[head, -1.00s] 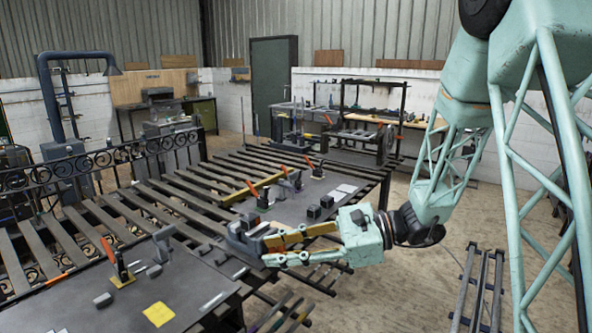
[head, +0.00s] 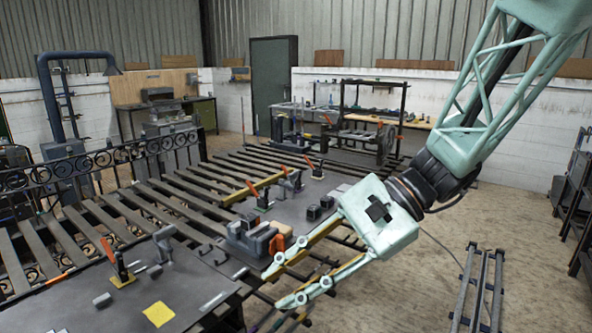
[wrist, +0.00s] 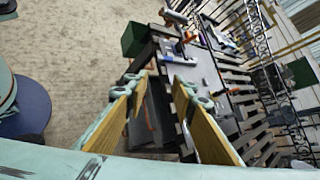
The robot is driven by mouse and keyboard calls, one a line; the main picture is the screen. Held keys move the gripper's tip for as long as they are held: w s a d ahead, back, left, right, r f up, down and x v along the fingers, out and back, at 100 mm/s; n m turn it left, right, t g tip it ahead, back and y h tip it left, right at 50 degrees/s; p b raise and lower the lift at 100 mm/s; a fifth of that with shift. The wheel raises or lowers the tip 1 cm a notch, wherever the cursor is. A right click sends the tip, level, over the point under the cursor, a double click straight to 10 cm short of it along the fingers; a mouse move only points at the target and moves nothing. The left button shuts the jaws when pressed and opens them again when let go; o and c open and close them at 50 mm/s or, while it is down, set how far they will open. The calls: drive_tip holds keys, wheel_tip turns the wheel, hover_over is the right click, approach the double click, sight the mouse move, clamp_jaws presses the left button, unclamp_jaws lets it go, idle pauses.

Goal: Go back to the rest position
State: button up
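My gripper (head: 277,287) is pale green with yellow finger pads. In the head view it hangs tilted down to the left, just off the front right edge of the slatted workbench. Its two fingers are spread apart with nothing between them. In the wrist view the fingers (wrist: 162,82) also stand apart and empty, with dark bench parts and floor beyond them. A grey block-like fixture with an orange part (head: 262,239) sits on the dark plate close to the upper finger; the two look apart, but the exact gap cannot be told.
The slatted bench (head: 150,205) carries dark plates with clamps, small blocks and a yellow square (head: 158,313). A scroll gate panel (head: 95,170) stands at its far left. A low metal stand (head: 482,285) is on the right floor. Bare floor (head: 520,205) lies right of the bench.

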drive_tip(key=s+d+r+n+t+h, duration=0.2)
drive_tip(key=s+d+n+t+h, duration=0.1)
drive_tip(key=s+d, duration=0.6)
drive_tip(key=s+d+r+n+t+h, duration=0.3)
drive_tip(key=s+d+n+h, duration=0.3)
drive_tip(key=d, duration=0.8)
drive_tip(key=shift+s+r+h, duration=0.2)
drive_tip(key=shift+s+h, duration=0.7)
drive_tip(key=shift+s, duration=0.8)
drive_tip(key=shift+a, duration=0.15)
